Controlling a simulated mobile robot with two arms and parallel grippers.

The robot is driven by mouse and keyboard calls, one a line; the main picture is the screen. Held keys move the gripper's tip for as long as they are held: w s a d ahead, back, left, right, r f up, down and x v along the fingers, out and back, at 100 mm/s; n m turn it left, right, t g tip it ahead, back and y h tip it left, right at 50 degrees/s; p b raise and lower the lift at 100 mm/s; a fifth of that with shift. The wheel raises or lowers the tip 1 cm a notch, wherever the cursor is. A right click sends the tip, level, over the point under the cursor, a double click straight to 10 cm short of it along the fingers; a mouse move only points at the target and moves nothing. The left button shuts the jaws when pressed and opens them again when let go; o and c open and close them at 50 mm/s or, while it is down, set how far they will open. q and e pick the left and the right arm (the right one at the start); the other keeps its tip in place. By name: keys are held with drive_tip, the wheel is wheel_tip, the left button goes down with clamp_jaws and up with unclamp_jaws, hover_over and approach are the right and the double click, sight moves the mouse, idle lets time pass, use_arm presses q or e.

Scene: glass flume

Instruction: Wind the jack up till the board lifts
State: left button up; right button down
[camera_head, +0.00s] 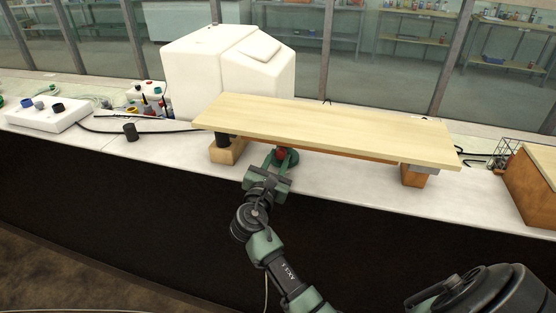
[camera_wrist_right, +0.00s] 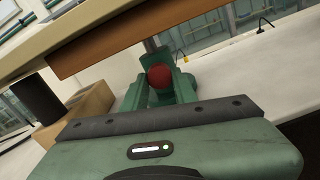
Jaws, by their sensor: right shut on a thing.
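The long pale board (camera_head: 330,129) spans the bench like a bridge; its underside edge shows in the right wrist view (camera_wrist_right: 110,30). Its left end is over a black cylinder (camera_head: 222,141) on a wooden block (camera_head: 228,155), its right end over a grey piece on another wooden block (camera_head: 414,178). I cannot tell whether it touches both. The jack is under the board, left of its middle, mostly hidden by my gripper and the board. My right gripper (camera_head: 279,160) is shut on a red knob (camera_wrist_right: 160,76), apparently the jack's winding handle. My left gripper is not in view.
A large white tank (camera_head: 205,75) stands behind the board's left end. A wooden box (camera_head: 530,185) stands at the right. The front strip of bench is mostly clear.

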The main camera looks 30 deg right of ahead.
drive_tip(key=m+b, duration=0.2)
drive_tip(key=m, duration=0.2)
drive_tip(key=shift+f+m, duration=0.15)
drive_tip(key=shift+m, duration=0.15)
drive_tip(key=m+b, duration=0.2)
drive_tip(key=m, duration=0.2)
drive_tip(key=shift+w+m, duration=0.1)
drive_tip(key=shift+m, duration=0.3)
idle(0.3)
drive_tip(key=c, duration=1.1)
unclamp_jaws()
drive_tip(key=shift+a, duration=0.1)
